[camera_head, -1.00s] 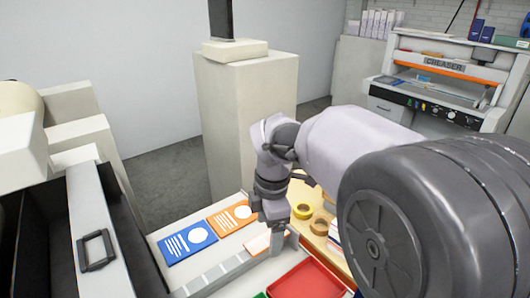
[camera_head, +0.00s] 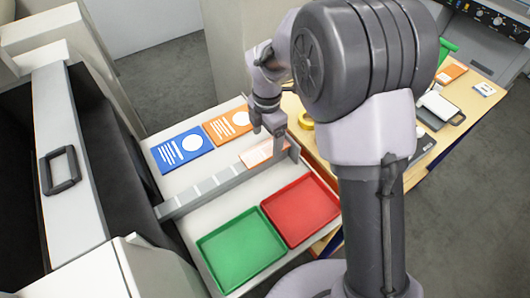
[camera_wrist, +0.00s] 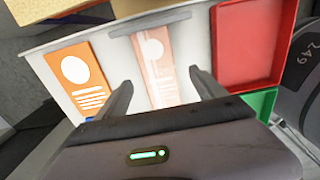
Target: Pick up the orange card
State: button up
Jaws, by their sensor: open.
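An orange card (camera_head: 227,124) with a white circle and white lines lies flat on the white surface, right of the blue card (camera_head: 183,149). It also shows left of my fingers in the wrist view (camera_wrist: 83,85). A paler, washed-out orange card (camera_head: 257,154) lies farther right, partly hidden by my gripper. In the wrist view this pale card (camera_wrist: 154,64) shows between my fingertips. My gripper (camera_head: 277,150) is open and points down at the pale card. I cannot tell the gap between fingers and card.
A low grey divider (camera_head: 210,184) runs between the cards and the green tray (camera_head: 238,247) and red tray (camera_head: 299,210). Both trays look empty. A tape roll (camera_head: 306,120) stands on the wooden table behind my gripper. A black-handled lid (camera_head: 62,170) is at the left.

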aim_at(267, 149)
notch_tip(267, 149, down, 4)
jog(key=shift+w+a+r+b, duration=0.1)
jog(key=shift+w+r+b, duration=0.05)
jog(key=shift+b, duration=0.3)
jog(key=shift+r, duration=0.1)
jog(key=shift+c, duration=1.3)
jog(key=c, duration=1.2)
